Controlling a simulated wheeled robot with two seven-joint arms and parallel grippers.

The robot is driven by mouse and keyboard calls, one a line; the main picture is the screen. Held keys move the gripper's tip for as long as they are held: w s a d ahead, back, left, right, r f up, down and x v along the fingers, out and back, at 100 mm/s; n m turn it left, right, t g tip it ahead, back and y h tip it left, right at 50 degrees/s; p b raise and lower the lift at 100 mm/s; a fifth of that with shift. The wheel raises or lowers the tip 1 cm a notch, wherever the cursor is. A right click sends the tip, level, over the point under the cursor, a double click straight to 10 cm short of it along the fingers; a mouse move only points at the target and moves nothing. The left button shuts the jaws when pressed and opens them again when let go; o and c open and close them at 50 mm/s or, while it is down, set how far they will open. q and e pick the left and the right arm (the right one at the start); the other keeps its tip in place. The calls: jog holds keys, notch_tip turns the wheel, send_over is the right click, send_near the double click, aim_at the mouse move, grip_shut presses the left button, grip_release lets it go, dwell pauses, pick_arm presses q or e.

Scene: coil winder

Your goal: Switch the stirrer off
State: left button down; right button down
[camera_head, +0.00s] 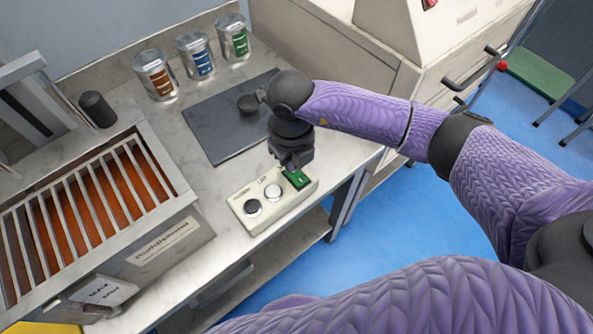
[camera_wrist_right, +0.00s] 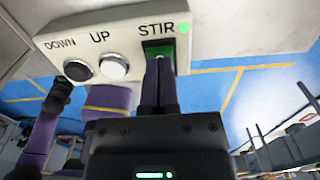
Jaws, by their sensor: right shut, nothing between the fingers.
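A cream control box (camera_head: 239,203) sits at the front edge of the bench. It bears two round buttons, a dark one (camera_head: 252,207) and a pale one (camera_head: 273,192), and a green switch (camera_head: 300,180) at its right end. In the right wrist view the box (camera_wrist_right: 130,34) reads DOWN, UP and STIR, and the green STIR switch (camera_wrist_right: 153,47) has a bright green lit spot beside it. My right gripper (camera_head: 292,166) is shut and empty, its fingertips at the switch and partly hiding it. I cannot tell whether they touch it. My left gripper is not in view.
A tank with an orange-brown liquid under a metal grille (camera_head: 186,194) stands left of the box. Three labelled cans, with brown (camera_head: 157,78), blue (camera_head: 197,58) and green (camera_head: 235,40) labels, stand at the back. A dark mat (camera_head: 210,125) lies behind the box.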

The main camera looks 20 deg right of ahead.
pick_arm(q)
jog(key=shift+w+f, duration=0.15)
pick_arm(e)
jog(key=shift+f, duration=0.2)
